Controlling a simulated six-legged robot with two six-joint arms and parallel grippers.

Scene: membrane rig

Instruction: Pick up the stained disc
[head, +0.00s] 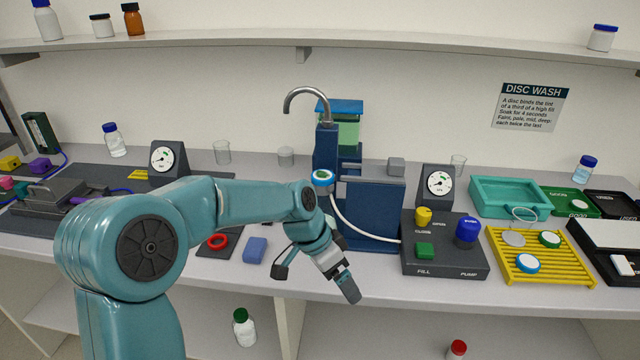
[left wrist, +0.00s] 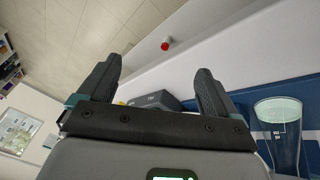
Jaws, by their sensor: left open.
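On the yellow slatted rack (head: 500,262) at the right of the head view lie a plain grey-white disc (head: 513,238), a blue-rimmed round piece (head: 528,263) and a green-rimmed round piece (head: 549,239). I cannot tell at this size which disc is stained. A blue-rimmed piece with a green mark (head: 322,178) sits on the blue rig (head: 375,205). My left gripper (head: 348,290) points down in front of the bench edge, well left of the rack. In the left wrist view my left gripper (left wrist: 158,72) is open and empty. My right gripper is out of view.
A dark control box (head: 445,262) with a yellow knob, green button and blue knob stands between my gripper and the rack. A teal tray (head: 510,197) is behind the rack. A blue block (head: 255,250) and a red ring (head: 218,241) lie left of my gripper.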

